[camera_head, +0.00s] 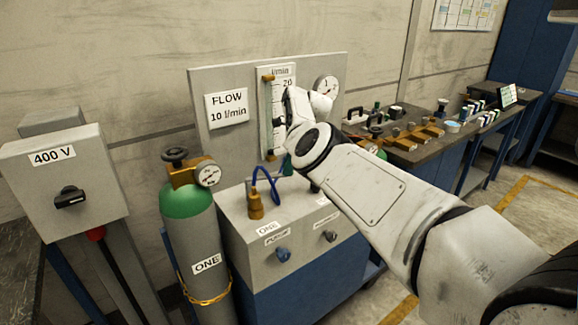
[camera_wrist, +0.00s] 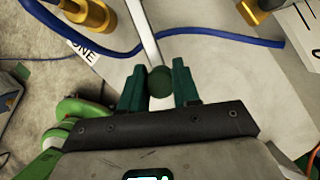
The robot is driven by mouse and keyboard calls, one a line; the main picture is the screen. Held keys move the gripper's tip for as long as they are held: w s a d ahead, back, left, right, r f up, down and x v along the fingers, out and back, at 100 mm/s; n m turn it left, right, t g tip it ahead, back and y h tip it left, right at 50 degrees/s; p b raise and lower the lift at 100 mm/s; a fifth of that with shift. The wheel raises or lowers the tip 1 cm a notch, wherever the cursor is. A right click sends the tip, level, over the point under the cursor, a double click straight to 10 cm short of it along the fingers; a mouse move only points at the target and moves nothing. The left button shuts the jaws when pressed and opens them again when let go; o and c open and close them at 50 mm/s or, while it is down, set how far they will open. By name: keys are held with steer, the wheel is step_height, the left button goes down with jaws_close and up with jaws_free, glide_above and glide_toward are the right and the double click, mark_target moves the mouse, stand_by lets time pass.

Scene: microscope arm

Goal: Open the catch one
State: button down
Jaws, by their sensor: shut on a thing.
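In the wrist view, my gripper (camera_wrist: 159,70) has its two green fingers on either side of a dark round knob (camera_wrist: 160,82) and is shut on it. The knob sits at the end of a thin, pale metal lever (camera_wrist: 146,35) that runs up out of the picture. A label reading ONE (camera_wrist: 83,50) lies to the left of the lever. In the head view, the grey bench box (camera_head: 240,225) bears a label reading ONE (camera_head: 266,228). My arm hides most of my gripper and the knob there. I cannot tell how far the lever is turned.
A blue hose (camera_wrist: 205,43) passes close to the lever and joins a brass fitting (camera_wrist: 92,14). A green-topped cylinder (camera_head: 188,200) stands left of the box. A panel with a flow gauge (camera_head: 283,100) rises behind. A cluttered side bench (camera_head: 420,150) is at right.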

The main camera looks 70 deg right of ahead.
steer(key=shift+w, duration=0.15)
steer(key=c, duration=0.8)
jaws_free()
steer(key=v, duration=1)
steer(key=shift+s+r+b, duration=0.25)
steer(key=shift+r+b, duration=0.1)
steer(key=shift+b, duration=0.05)
